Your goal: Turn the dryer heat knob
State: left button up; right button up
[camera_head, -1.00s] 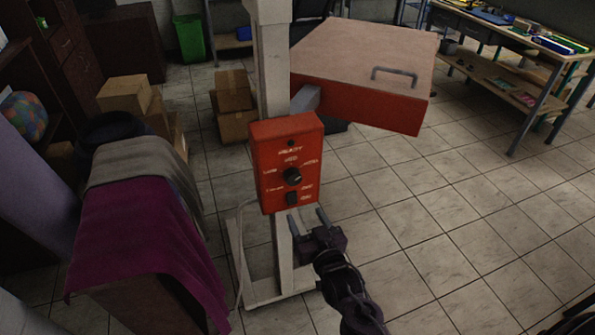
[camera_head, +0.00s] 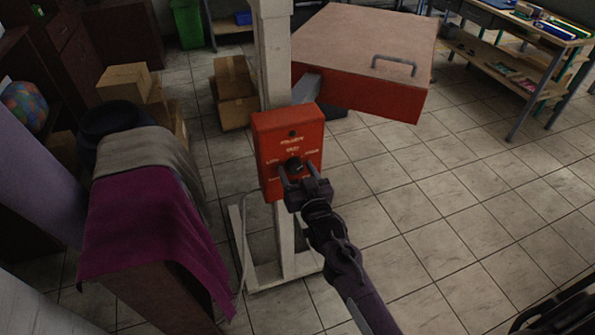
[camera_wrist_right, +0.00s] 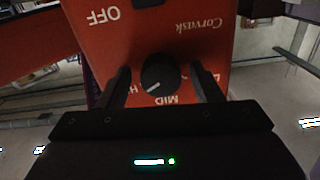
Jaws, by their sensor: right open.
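The red dryer control box (camera_head: 264,150) is fixed to a pale post. Its round black heat knob (camera_head: 294,165) is on the front face and shows large in the right wrist view (camera_wrist_right: 160,73). A light pointer mark sits on the knob's lower left there, near the upside-down word MID. My right gripper (camera_head: 298,168) is open in front of the box. In the wrist view its fingers (camera_wrist_right: 160,85) lie one on each side of the knob, with a visible gap on both sides. The lower switch is hidden behind the gripper in the head view. My left gripper is not visible.
The red dryer press (camera_head: 360,50) with a grey handle is behind the box. A stand with purple cloth (camera_head: 140,230) is at left. Cardboard boxes (camera_head: 232,85) lie behind, and a work table (camera_head: 530,75) is far right.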

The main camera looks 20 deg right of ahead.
jog(key=shift+c, duration=0.3)
jog(key=c, duration=0.9)
jog(key=shift+c, duration=0.2)
